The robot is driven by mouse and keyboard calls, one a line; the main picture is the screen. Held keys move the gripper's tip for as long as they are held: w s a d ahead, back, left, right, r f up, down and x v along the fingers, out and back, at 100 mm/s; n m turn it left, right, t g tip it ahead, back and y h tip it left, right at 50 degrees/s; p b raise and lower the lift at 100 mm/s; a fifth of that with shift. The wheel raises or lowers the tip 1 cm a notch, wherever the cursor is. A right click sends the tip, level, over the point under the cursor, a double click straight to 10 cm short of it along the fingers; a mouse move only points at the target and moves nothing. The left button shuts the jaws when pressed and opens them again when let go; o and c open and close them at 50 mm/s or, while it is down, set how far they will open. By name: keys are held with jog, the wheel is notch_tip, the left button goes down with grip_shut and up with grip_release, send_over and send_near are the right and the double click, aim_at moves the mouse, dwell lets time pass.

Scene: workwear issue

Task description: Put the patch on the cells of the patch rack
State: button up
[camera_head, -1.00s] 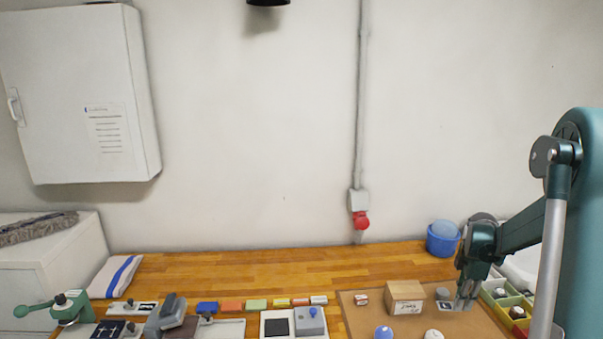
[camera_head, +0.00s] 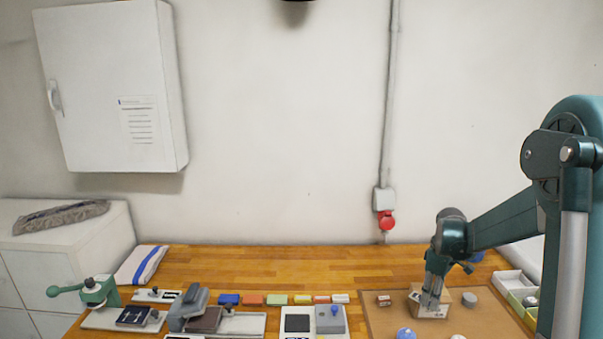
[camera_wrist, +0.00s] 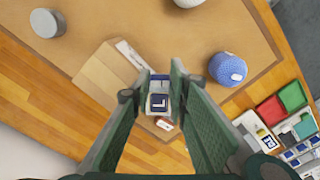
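A small dark blue patch with a white L (camera_wrist: 158,102) sits between the fingertips of my gripper (camera_wrist: 158,88) in the wrist view. The fingers are closed in on it from both sides and appear to hold it. In the head view my gripper (camera_head: 431,297) points down over the cardboard box (camera_head: 434,312) on the brown mat; the patch is too small to make out there. A white holder with blue-and-white pieces (camera_wrist: 302,152) at the lower right of the wrist view may be the patch rack. It is cut off by the frame, apart from my gripper.
On the brown mat (camera_head: 385,322) are a grey cylinder (camera_head: 469,299), a small red-and-white box (camera_head: 383,300), a blue domed object (camera_head: 405,333) and a white one (camera_head: 458,337). A green press (camera_head: 97,291) stands left. The wooden table behind is mostly clear.

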jog(key=a+f+m+b, duration=0.1)
jog(key=a+m, duration=0.1)
jog(key=a, duration=0.5)
jog(key=a+f+m+b, duration=0.2)
jog(key=a+m, duration=0.1)
jog(key=a, duration=0.5)
jog(key=a+f+m+b, duration=0.1)
jog(key=a+m+b, duration=0.1)
jog(key=a, duration=0.5)
jog(key=shift+s+a+f+m, duration=0.3)
jog(key=shift+f+m, duration=0.05)
jog(key=shift+m, duration=0.35)
jog(key=s+d+r+p, duration=0.2)
jog(key=s+d+p, duration=0.1)
jog(key=d, duration=0.7)
jog(key=s+d+r+p, duration=0.3)
jog(key=d, duration=0.8)
jog(key=shift+s, duration=0.3)
jog(key=shift+f, duration=0.2)
jog(key=shift+f, duration=2.8)
jog(key=shift+f, duration=0.1)
